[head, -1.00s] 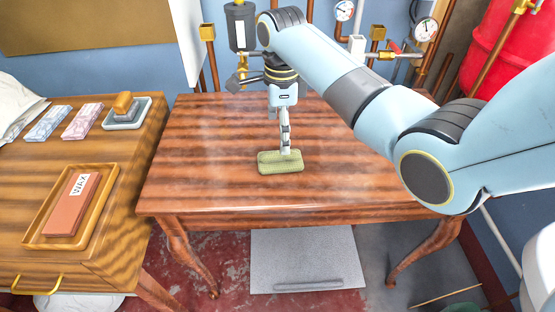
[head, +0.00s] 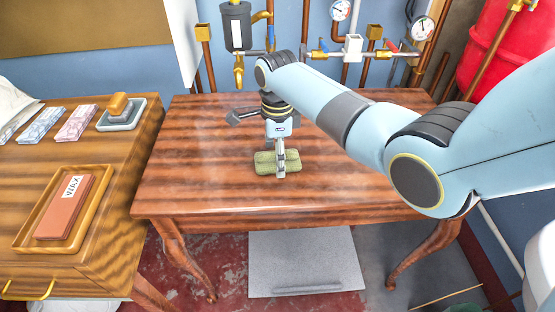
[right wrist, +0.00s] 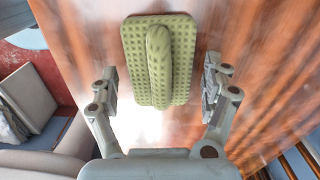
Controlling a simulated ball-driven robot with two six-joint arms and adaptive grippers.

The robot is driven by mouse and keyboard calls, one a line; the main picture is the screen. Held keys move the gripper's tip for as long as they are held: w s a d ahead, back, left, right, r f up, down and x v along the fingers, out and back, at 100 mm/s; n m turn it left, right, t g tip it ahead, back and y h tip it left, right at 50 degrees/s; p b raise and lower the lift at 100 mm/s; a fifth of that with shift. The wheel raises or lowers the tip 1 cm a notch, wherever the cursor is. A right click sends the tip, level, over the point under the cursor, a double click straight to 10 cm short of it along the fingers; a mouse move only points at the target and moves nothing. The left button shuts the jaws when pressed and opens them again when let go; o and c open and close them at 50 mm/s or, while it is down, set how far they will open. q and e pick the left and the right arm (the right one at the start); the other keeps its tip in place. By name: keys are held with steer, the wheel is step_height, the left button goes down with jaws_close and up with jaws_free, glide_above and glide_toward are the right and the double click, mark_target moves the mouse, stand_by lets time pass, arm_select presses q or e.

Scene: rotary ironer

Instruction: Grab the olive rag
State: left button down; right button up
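The olive rag (head: 265,164) lies on the wooden table, near its front middle. In the right wrist view the rag (right wrist: 181,62) is a waffle-textured olive piece with a raised roll along its middle. My right gripper (head: 279,170) is lowered over the rag from above. In the right wrist view my right gripper (right wrist: 162,85) is open, with one finger on each side of the rag and gaps between fingers and rag. Whether the fingertips touch the table I cannot tell. My left gripper is not in view.
The wooden table (head: 190,180) is otherwise clear. Pipes with gauges (head: 422,28) and a brass tap (head: 239,70) stand behind it. A side table at left holds a wax block (head: 68,210) in a tray, packets and a brush.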

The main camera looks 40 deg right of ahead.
steer(key=c, duration=0.8)
steer(key=shift+r, duration=0.1)
